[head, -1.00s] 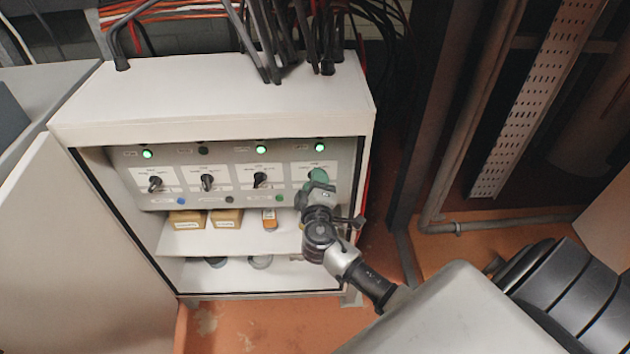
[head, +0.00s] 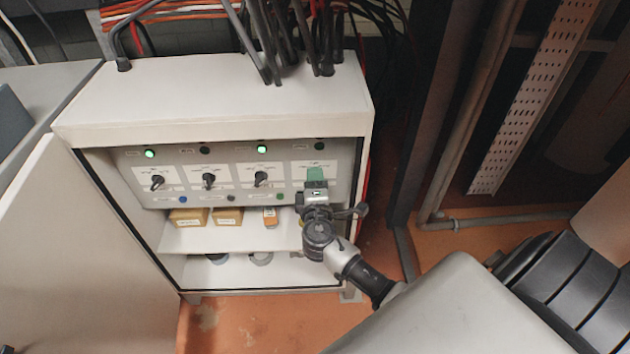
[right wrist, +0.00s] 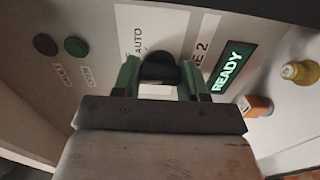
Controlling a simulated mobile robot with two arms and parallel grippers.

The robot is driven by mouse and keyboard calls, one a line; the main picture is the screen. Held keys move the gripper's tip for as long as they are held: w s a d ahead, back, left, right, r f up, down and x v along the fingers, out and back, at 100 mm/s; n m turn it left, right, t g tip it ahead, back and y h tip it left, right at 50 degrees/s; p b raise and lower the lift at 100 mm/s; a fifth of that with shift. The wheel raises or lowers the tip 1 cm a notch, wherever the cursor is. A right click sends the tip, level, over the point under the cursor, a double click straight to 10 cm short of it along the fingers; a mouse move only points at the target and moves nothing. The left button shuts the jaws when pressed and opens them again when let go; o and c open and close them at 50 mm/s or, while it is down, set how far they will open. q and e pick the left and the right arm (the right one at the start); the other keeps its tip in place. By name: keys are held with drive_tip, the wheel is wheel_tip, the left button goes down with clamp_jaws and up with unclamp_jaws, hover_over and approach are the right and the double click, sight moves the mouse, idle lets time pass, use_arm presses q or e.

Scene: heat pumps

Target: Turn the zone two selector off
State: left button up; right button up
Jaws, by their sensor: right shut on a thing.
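The zone two selector is the black knob (right wrist: 158,66) in the right wrist view, beside printed words reading "AUTO" and a partly hidden "NE 2". My right gripper (right wrist: 160,76) has its green fingers on both sides of this knob and is shut on it. In the head view my right gripper (head: 316,176) covers the rightmost selector on the grey control panel (head: 232,197). The lamp above it (head: 319,146) is dark. The knob's pointer direction is hidden by the fingers. My left gripper is not in view.
Other black selectors (head: 209,181) sit to the left, with green lamps lit above two. In the wrist view, a lit "READY" sign (right wrist: 233,66) is close to the right finger. Shelves with small boxes (head: 189,217) lie below. The open cabinet door (head: 75,255) stands at left.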

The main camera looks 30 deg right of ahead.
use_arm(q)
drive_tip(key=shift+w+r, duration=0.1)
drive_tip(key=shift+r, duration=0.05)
use_arm(e)
drive_tip(key=o, duration=0.9)
drive_tip(key=shift+a, duration=0.1)
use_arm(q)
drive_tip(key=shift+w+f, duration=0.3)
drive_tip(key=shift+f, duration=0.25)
use_arm(e)
drive_tip(key=v, duration=1)
drive_tip(key=shift+s+a, duration=0.15)
drive_tip(key=shift+s, duration=0.2)
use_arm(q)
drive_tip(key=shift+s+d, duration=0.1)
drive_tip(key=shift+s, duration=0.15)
